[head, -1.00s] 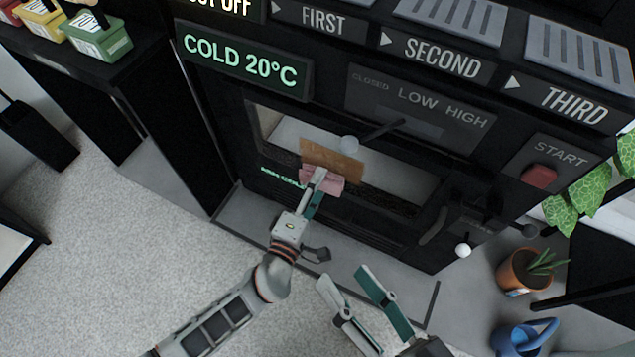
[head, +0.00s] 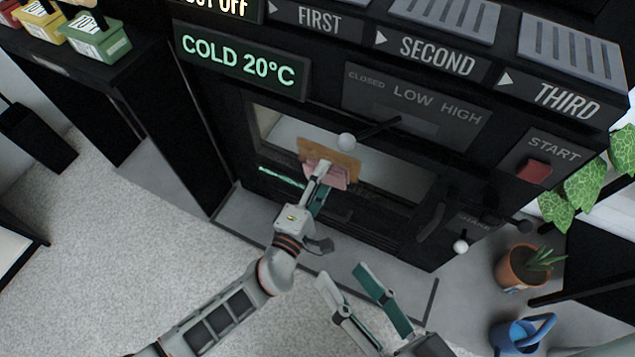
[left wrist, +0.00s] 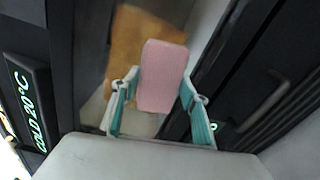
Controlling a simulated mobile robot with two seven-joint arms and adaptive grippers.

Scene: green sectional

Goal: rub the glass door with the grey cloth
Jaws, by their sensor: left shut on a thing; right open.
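The glass door (head: 405,182) is a wide pale pane in the front of the black machine. My left gripper (head: 320,176) is shut on a flat pink pad (head: 338,180) in front of the pane. No grey cloth shows; the held thing looks pink. In the left wrist view the pink pad (left wrist: 162,72) stands up between the teal-edged fingers. It overlaps a brown rectangular patch (head: 338,158), which also shows in the left wrist view (left wrist: 135,45). I cannot tell whether the pad touches the pane. My right gripper (head: 343,277) is open and empty, lower down.
A lever with a pale knob (head: 346,141) sticks out just above the brown patch. A handle (head: 430,222) and another knob (head: 460,247) are at the right. A potted plant (head: 522,270) and a blue watering can (head: 522,335) stand on the floor at right.

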